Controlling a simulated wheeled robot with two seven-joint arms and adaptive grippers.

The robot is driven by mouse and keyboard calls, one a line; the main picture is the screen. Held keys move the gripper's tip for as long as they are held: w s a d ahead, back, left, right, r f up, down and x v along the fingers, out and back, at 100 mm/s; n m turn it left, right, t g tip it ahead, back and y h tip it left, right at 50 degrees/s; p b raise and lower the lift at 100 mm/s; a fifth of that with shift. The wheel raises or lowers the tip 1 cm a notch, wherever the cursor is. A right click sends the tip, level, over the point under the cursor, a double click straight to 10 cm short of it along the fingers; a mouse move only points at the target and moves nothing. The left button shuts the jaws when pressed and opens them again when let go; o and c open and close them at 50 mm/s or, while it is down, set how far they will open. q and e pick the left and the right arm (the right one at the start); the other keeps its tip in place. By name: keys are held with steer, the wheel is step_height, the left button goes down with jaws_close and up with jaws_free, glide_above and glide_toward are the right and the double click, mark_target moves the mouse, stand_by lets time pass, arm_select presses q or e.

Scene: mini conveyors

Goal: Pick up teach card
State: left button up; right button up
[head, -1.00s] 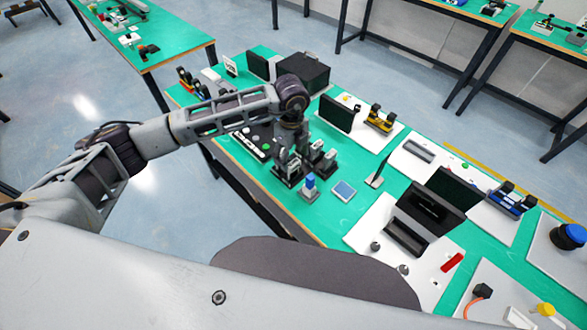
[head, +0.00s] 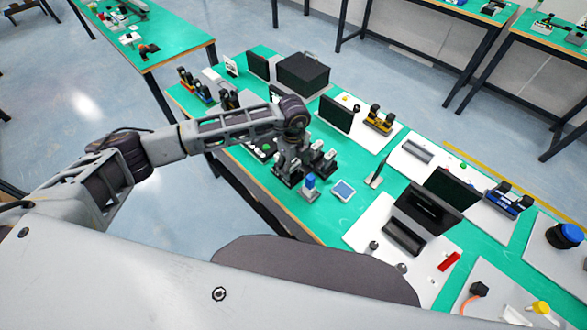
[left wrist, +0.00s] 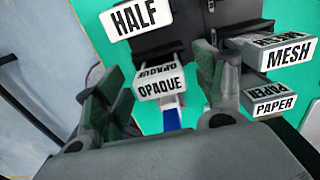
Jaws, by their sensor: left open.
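My left gripper (head: 290,168) hangs from my left arm over a cluster of small dark holders near the front edge of the green table. In the left wrist view the gripper (left wrist: 160,78) is open, and a block labelled OPAQUE (left wrist: 160,84) shows between its fingers. No card marked "teach" can be read. A small blue card with a pale border (head: 344,190) lies flat on the table right of the gripper; I cannot tell whether it is the teach card. A blue-topped piece (head: 309,184) stands between them. My right gripper is not in view.
Labelled blocks HALF (left wrist: 136,18), MESH (left wrist: 288,57) and PAPER (left wrist: 273,106) surround the gripper. A dark upright panel (head: 336,114) and a black box (head: 303,73) stand behind. White boards with fixtures fill the right side. Bare green table lies around the blue card.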

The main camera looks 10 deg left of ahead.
arm_select(q)
steer(key=shift+c, duration=0.4)
steer(key=c, duration=1)
steer(key=shift+r, duration=0.1)
step_height(320, 180, up, 10)
steer(key=shift+f+b, duration=0.1)
steer(key=shift+b, duration=0.7)
steer(key=shift+w+a, duration=0.1)
